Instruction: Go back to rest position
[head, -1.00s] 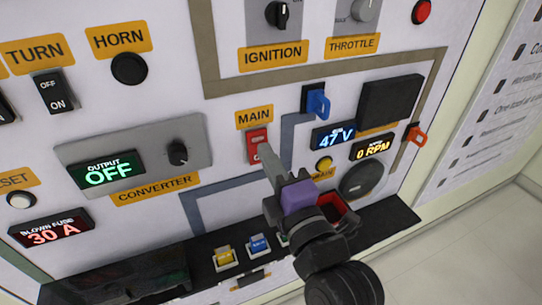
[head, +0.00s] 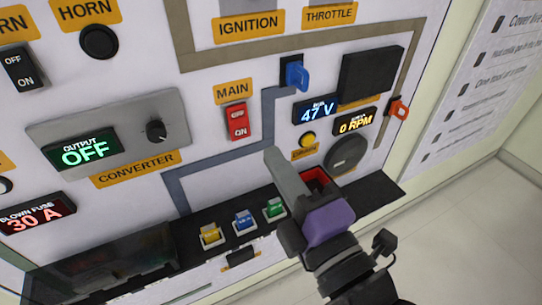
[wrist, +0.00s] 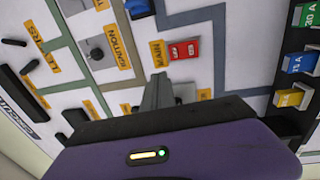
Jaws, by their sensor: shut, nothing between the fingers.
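My gripper (head: 270,158) is shut and empty, its grey fingers pressed together above a purple body. In the head view it stands in front of the lower right part of the panel, below and to the right of the red MAIN switch (head: 237,121), apart from it. In the wrist view the closed fingers (wrist: 158,82) point toward the panel, with the MAIN switch (wrist: 184,50) beyond them to the upper right. My arm reaches in from the bottom right of the head view.
The panel carries a CONVERTER display (head: 85,151) reading OFF, a blue key-like handle (head: 296,74), a 47 V display (head: 316,109) and an orange handle (head: 398,107). Yellow, blue and green fuses (head: 243,222) sit on a black ledge. Pale floor (head: 470,230) is open at right.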

